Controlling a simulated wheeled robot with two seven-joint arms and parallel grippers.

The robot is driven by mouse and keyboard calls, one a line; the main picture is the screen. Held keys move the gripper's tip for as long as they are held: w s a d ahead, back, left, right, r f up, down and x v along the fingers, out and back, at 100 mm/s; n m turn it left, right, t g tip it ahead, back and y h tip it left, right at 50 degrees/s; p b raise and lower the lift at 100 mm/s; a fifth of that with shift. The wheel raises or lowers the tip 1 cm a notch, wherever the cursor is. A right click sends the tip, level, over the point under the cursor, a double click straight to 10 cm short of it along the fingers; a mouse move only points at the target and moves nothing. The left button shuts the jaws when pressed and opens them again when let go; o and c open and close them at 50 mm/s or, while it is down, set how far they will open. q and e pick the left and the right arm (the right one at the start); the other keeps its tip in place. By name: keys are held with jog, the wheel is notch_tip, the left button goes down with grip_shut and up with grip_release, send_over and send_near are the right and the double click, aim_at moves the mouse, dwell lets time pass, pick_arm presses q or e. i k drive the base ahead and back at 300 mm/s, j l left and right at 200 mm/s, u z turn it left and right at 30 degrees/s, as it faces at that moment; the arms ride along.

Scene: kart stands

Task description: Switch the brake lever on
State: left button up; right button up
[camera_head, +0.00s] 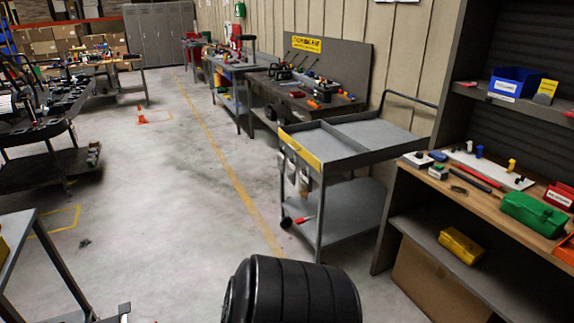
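No part that I can clearly tell to be the brake lever shows. I cannot tell whether this bar is a lever or a loose thing. The cart has two flat levels, a yellow strip on its front left edge and a dark push handle at the back right. Neither of my grippers is in view.
A black, ribbed, tyre-like thing (300,290) fills the bottom middle. A wooden workbench (455,200) with boxes stands right of the cart. A tool bench (300,100) stands behind it. A grey metal frame (50,260) is at lower left. The floor left of the cart is clear.

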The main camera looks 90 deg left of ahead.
aim_at(300, 221)
jog(key=u, duration=2.7)
jog(key=i+l, duration=0.6)
jog(key=i, duration=0.15)
jog(key=i+j+z, duration=0.15)
jog(key=i+j, duration=0.3)
jog(key=i, duration=0.25)
jog(key=i+j+z, duration=0.1)
jog(key=i+j, duration=0.45)
jog(key=i, duration=0.15)
jog(key=i+j, duration=0.1)
jog(key=j, duration=0.3)
jog(key=i+j, duration=0.1)
jog(key=j, duration=0.35)
jog(key=i+j+z, duration=0.1)
jog(key=j, duration=0.3)
